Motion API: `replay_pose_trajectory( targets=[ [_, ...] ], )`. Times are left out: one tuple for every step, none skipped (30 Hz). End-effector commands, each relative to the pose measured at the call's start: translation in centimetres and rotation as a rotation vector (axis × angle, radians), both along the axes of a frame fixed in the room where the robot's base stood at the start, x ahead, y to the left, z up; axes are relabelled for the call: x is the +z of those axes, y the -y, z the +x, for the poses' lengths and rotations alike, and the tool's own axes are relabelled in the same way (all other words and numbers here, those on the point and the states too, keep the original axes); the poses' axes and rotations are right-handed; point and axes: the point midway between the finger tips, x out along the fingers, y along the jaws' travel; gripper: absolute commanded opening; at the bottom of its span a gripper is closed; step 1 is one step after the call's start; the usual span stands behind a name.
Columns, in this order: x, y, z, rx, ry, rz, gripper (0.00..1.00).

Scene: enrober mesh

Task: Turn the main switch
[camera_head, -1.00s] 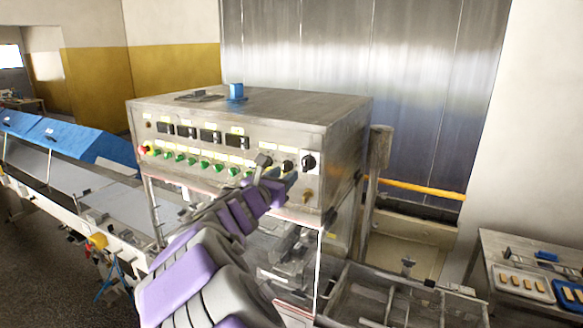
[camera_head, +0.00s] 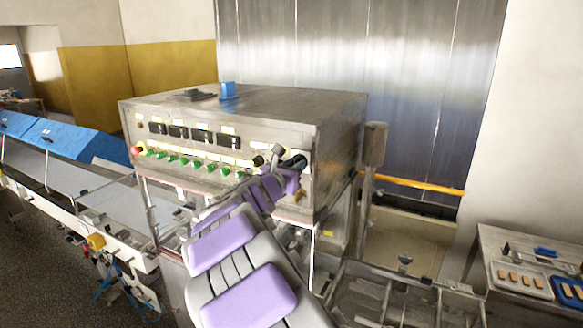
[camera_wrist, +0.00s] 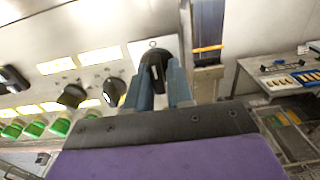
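The main switch (camera_wrist: 154,68) is a black rotary knob on a pale plate at the right end of the control panel. In the wrist view my gripper (camera_wrist: 161,78) reaches up to it, with one blue-grey finger on each side of its lower part. The fingers stand apart, with the dark knob showing between them; I cannot tell whether they touch it. In the head view my gripper (camera_head: 292,160) is at the panel's right end and largely hides the switch.
The steel control cabinet (camera_head: 250,106) has green buttons (camera_wrist: 60,127), a red button (camera_head: 136,150) and two other black knobs (camera_wrist: 114,92) left of the switch. A vertical post (camera_head: 374,145) stands right of the cabinet. A table with trays (camera_head: 520,279) is at far right.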

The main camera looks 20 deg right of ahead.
Motion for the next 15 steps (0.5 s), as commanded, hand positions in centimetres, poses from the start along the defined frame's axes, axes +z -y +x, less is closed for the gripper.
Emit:
replay_pose_trajectory(
  targets=[
    [-0.02,-0.13,0.04,0.0,-0.001,-0.001,0.15],
    [-0.01,-0.25,0.06,0.0,0.0,-0.001,0.13],
    [0.0,-0.43,0.08,0.001,0.0,-0.003,0.09],
    [0.0,-0.54,0.1,0.001,-0.001,-0.003,0.06],
    [0.01,-0.64,0.09,0.001,-0.002,-0.004,0.03],
    [0.01,-0.72,0.09,0.001,-0.001,-0.005,0.0],
    [0.01,-0.73,0.08,0.001,-0.002,-0.004,0.0],
    [0.0,-0.73,0.05,0.001,-0.002,-0.004,0.0],
    [0.01,-0.74,0.03,0.001,-0.001,-0.003,0.0],
    [0.01,-0.75,0.0,0.001,-0.001,-0.003,0.0],
    [0.01,-0.76,-0.01,0.001,-0.001,-0.003,0.0],
    [0.01,-0.77,-0.03,0.002,-0.001,-0.003,0.0],
    [0.0,-0.77,-0.04,0.002,0.0,-0.003,0.0],
    [0.0,-0.78,-0.06,0.002,0.0,-0.002,0.0],
    [-0.02,-0.77,-0.07,0.002,0.002,-0.001,0.0]
  ],
)
